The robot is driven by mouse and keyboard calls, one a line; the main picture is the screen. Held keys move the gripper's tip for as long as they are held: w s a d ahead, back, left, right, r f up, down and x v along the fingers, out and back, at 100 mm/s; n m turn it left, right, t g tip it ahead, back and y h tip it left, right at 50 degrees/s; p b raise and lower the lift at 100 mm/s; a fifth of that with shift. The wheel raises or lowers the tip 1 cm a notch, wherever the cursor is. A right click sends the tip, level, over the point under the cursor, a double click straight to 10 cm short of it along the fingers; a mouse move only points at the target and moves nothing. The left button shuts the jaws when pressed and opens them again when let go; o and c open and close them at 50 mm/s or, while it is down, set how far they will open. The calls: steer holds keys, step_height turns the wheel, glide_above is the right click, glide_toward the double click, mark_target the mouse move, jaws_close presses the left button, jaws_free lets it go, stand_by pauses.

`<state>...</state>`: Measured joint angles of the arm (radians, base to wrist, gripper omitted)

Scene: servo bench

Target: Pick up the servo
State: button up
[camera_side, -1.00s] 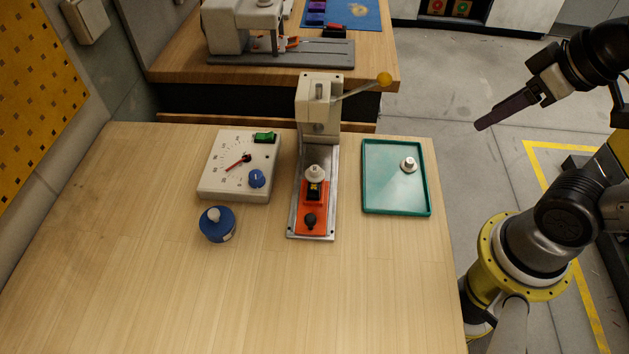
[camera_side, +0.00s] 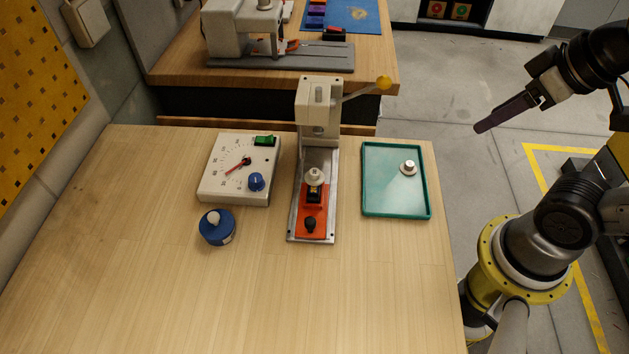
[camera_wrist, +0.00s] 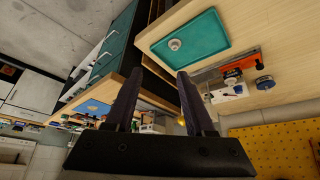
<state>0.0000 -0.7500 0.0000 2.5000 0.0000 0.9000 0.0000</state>
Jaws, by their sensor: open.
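A small dark block, which looks like the servo (camera_side: 313,194), stands in the orange fixture (camera_side: 312,223) on the press base. A white round piece (camera_side: 314,175) sits on top of it and hides part of it. My gripper (camera_side: 479,130) is in the air at the right, beyond the tray and well away from the servo. In the wrist view my gripper (camera_wrist: 157,80) shows two dark fingers spread apart with nothing between them.
A press (camera_side: 318,110) with a yellow-knobbed lever (camera_side: 383,82) stands behind the fixture. A teal tray (camera_side: 380,205) holds a small whitish round part (camera_side: 408,167). A dial box (camera_side: 215,185) and blue round container (camera_side: 217,231) are left. The bench's front is clear.

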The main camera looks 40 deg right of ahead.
steer(key=o, duration=0.5)
stand_by(0.3)
